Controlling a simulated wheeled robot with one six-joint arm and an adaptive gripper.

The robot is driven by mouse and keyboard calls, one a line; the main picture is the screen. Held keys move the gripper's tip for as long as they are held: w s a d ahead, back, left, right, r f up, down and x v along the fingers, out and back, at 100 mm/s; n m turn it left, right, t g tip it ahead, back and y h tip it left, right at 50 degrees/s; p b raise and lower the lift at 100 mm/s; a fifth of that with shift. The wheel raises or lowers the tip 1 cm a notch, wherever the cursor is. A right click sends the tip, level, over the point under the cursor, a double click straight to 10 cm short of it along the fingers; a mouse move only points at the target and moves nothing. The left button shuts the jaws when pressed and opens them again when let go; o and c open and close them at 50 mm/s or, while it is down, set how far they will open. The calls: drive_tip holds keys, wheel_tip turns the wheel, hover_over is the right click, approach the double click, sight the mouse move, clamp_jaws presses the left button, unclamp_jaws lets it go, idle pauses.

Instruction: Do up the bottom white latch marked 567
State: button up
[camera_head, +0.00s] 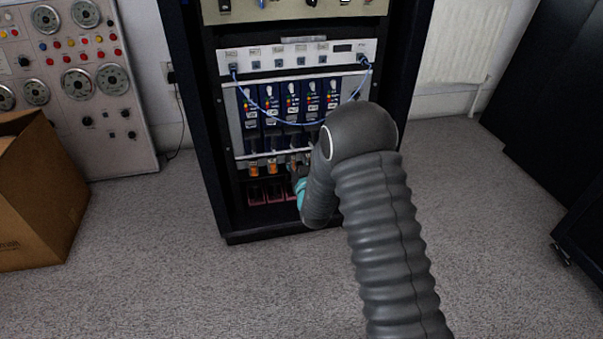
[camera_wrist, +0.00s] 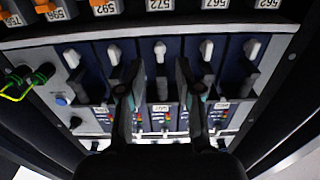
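In the wrist view, the white latch marked 567 (camera_wrist: 216,3) is at the top edge, cut off by the frame. Its neighbours, the white latches marked 572 (camera_wrist: 160,3) and 562 (camera_wrist: 269,3), are also cut off, so I cannot tell how these latches stand. My gripper (camera_wrist: 160,88) shows with two dark fingers apart and nothing between them. The fingers are in front of the blue modules, away from the 567 latch in the picture. In the head view, my arm hides most of my gripper, with a teal part (camera_head: 301,190) showing beside the rack's lower row.
Blue modules (camera_wrist: 160,75) with white handles fill the middle of the wrist view. Orange latches (camera_wrist: 45,6) are at its top left. A yellow-green cable (camera_wrist: 15,92) is at the left. In the head view, a blue cable (camera_head: 290,122) hangs across the rack. A cardboard box (camera_head: 40,195) stands left.

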drive_tip(key=v, duration=0.7)
drive_tip(key=shift+s, duration=0.2)
drive_tip(key=s+d+f+g+h, duration=0.1)
drive_tip(key=s+f+g, duration=0.25)
drive_tip(key=f, duration=0.25)
drive_tip(key=s+f+g+h, duration=0.1)
drive_tip(key=s+f+g, duration=0.1)
drive_tip(key=f+g, duration=0.3)
drive_tip(key=s+d+g+h, duration=0.1)
drive_tip(key=s+d+g, duration=0.15)
drive_tip(key=s, duration=0.35)
drive_tip(key=s+d+r+m+p, duration=0.1)
drive_tip(key=s+d+r+p, duration=0.2)
drive_tip(key=r, duration=1)
drive_tip(key=s+d+r+m+h+p, duration=0.1)
drive_tip(key=s+d+r+p, duration=0.3)
drive_tip(key=s+r, duration=1)
drive_tip(key=s+d+r+m+h+p, duration=0.1)
drive_tip(key=s+d+r+p, duration=0.2)
drive_tip(key=s+d+r, duration=0.6)
wheel_tip(320, 180, up, 5)
drive_tip(key=shift+s+r+g+p, duration=0.15)
drive_tip(key=shift+s+g+p, duration=0.1)
drive_tip(key=shift+g+p, duration=0.15)
